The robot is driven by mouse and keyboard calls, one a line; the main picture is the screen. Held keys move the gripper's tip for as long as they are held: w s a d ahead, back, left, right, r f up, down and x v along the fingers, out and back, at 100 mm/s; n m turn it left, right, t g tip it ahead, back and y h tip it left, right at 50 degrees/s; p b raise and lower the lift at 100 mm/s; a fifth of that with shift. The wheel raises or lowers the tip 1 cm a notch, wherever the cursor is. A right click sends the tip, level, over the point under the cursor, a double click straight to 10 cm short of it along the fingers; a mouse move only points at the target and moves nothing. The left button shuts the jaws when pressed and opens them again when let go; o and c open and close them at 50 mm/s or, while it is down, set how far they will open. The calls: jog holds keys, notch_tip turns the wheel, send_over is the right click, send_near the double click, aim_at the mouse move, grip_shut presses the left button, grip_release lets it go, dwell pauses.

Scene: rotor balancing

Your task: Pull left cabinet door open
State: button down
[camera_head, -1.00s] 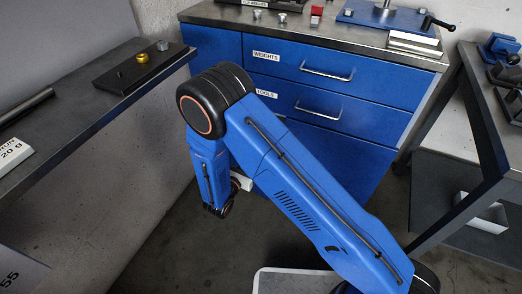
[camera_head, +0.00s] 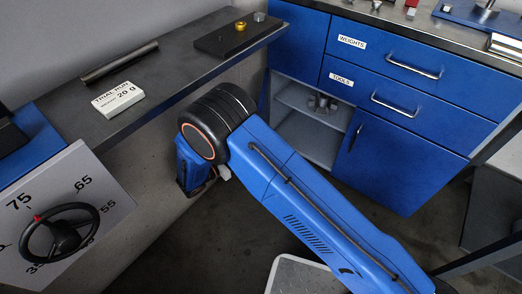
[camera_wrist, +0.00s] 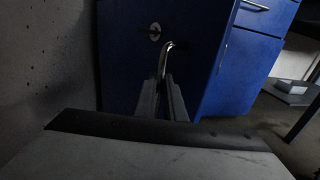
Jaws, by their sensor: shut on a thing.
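The left cabinet door (camera_wrist: 195,50) fills the middle of the wrist view as a dark blue panel with a round lock. Its curved metal handle (camera_wrist: 163,62) runs down between my fingers. My gripper (camera_wrist: 161,98) is shut on this handle. In the head view, the cabinet's lower left compartment (camera_head: 295,132) stands open, showing grey walls and a shelf. The door shows there only as a narrow blue strip (camera_head: 264,94), seen nearly edge-on; my arm hides the handle and fingers.
The right cabinet door (camera_head: 395,165) is closed below two closed drawers (camera_head: 400,72). Small metal things (camera_head: 322,103) sit inside the open compartment. A workbench (camera_head: 175,85) lies close on the left, with a handwheel panel (camera_head: 60,225) nearer. Bare floor shows between bench and cabinet.

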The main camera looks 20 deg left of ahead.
jog(key=shift+w+a, duration=0.1)
jog(key=shift+a, duration=2.5)
jog(key=c, duration=2.1)
grip_release()
jog(key=v, duration=1.2)
